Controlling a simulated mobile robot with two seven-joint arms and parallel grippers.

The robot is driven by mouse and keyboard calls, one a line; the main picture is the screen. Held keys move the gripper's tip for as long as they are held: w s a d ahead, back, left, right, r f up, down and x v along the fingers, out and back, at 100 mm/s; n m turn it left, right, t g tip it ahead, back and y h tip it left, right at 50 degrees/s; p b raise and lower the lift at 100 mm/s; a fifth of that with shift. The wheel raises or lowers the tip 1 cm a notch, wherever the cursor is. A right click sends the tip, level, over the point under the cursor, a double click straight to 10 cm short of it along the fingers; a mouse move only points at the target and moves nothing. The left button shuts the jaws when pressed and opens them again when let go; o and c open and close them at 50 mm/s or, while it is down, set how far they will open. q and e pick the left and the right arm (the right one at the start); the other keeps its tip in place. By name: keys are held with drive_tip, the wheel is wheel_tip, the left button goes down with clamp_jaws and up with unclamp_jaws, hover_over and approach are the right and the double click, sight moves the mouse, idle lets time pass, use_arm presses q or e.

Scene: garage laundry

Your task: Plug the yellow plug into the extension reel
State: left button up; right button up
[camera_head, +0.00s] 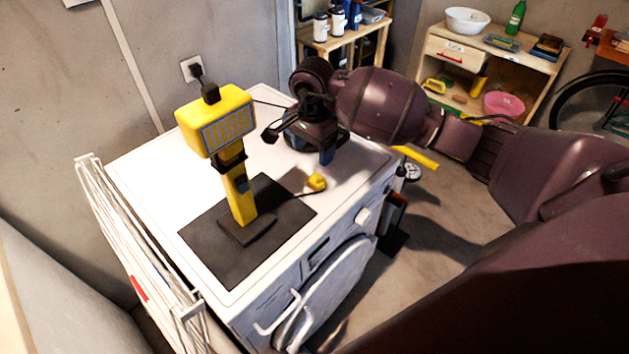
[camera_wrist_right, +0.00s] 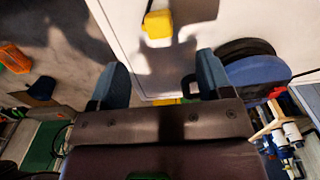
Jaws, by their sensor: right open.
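The yellow plug (camera_head: 317,183) lies on the white washing machine top near the right edge of a dark mat, with a thin dark cord running toward the yellow work lamp (camera_head: 238,195). In the right wrist view the plug (camera_wrist_right: 158,24) shows at the top, beyond the fingertips. My right gripper (camera_head: 302,145) points down over the machine's back right part, open and empty, apart from the plug. A round blue and black thing, apparently the extension reel (camera_wrist_right: 250,68), sits beside the right finger in the wrist view; in the head view my gripper mostly hides it. My left gripper is not in view.
The washing machine top (camera_head: 150,175) is clear left of the dark mat (camera_head: 215,260). A white drying rack (camera_head: 130,240) stands at its left. A black plug sits in the wall outlet (camera_head: 190,68). Wooden shelves (camera_head: 490,65) stand at the back right.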

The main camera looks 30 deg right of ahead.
hover_over(313, 181)
drive_tip(key=shift+w+f, duration=0.1)
drive_tip(key=shift+f, duration=2.7)
drive_tip(key=shift+s+f, duration=0.2)
drive_tip(key=shift+f, duration=2.45)
drive_tip(key=c, duration=1)
drive_tip(key=shift+o, duration=0.2)
drive_tip(key=shift+r, duration=5.05)
